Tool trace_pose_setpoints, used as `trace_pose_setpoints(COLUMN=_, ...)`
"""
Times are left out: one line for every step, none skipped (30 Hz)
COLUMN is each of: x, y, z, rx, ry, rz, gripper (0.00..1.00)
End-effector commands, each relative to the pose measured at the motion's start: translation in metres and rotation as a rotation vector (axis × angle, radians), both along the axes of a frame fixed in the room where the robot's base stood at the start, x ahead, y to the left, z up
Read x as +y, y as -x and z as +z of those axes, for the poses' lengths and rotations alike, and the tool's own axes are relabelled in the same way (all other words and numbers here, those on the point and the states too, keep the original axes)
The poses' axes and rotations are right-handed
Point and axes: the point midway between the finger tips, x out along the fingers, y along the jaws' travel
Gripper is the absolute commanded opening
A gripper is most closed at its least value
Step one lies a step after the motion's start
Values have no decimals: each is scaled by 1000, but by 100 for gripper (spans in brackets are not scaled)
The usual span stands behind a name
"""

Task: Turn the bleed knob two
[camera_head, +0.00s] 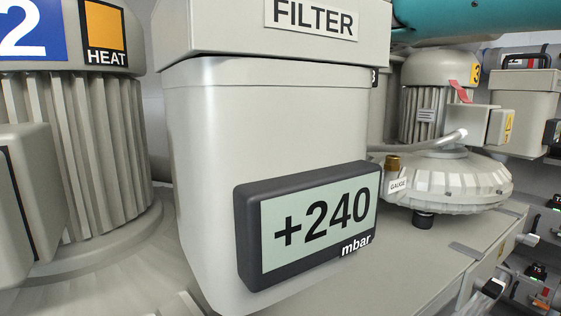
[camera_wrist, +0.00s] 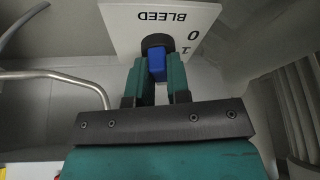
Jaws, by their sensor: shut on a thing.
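In the wrist view, the bleed knob has a blue grip (camera_wrist: 157,62) and a dark round base (camera_wrist: 157,41). It sits at the edge of a white plate (camera_wrist: 130,20) marked BLEED, 0 and 1, with the lettering upside down in this view. My gripper (camera_wrist: 158,73) has its two teal fingers on either side of the blue grip and is shut on it. The fingertips partly cover the grip's sides. The head view shows neither the knob nor my gripper. A dark-framed display (camera_head: 311,224) there reads +240 mbar.
In the head view, the display is on a grey FILTER box (camera_head: 265,110). Blower 2 (camera_head: 85,150) stands close at left, and blower 3 (camera_head: 440,185) with a brass GAUGE fitting is further back right. A bent metal tube (camera_wrist: 60,77) runs left of my fingers in the wrist view.

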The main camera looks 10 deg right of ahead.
Motion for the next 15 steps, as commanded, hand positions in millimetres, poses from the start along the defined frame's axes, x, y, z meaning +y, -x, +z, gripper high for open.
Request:
trace_pose_setpoints(x=1, y=1, z=-2, rx=1, ry=1, rz=-23, gripper=0)
trace_pose_setpoints(x=1, y=1, z=-2, rx=1, ry=2, rz=-38, gripper=0)
trace_pose_setpoints(x=1, y=1, z=-2, rx=2, ry=1, rz=-58, gripper=0)
trace_pose_setpoints(x=1, y=1, z=-2, rx=2, ry=1, rz=-71, gripper=0)
trace_pose_setpoints(x=1, y=1, z=-2, rx=2, ry=2, rz=-83, gripper=0)
trace_pose_setpoints(x=1, y=1, z=-2, rx=3, ry=2, rz=-97, gripper=0)
trace_pose_setpoints(x=1, y=1, z=-2, rx=2, ry=2, rz=-106, gripper=0)
trace_pose_setpoints(x=1, y=1, z=-2, rx=3, ry=2, rz=-115, gripper=0)
trace_pose_setpoints(x=1, y=1, z=-1, rx=3, ry=2, rz=-123, gripper=0)
trace_pose_setpoints(x=1, y=1, z=-1, rx=3, ry=3, rz=-130, gripper=0)
trace_pose_setpoints(x=1, y=1, z=-1, rx=3, ry=2, rz=-136, gripper=0)
trace_pose_setpoints(x=0, y=1, z=-1, rx=3, ry=3, rz=-143, gripper=0)
trace_pose_setpoints(x=0, y=1, z=-1, rx=3, ry=2, rz=-146, gripper=0)
trace_pose_setpoints(x=0, y=1, z=-1, rx=3, ry=3, rz=-148, gripper=0)
trace_pose_setpoints(x=0, y=1, z=-1, rx=3, ry=2, rz=-152, gripper=0)
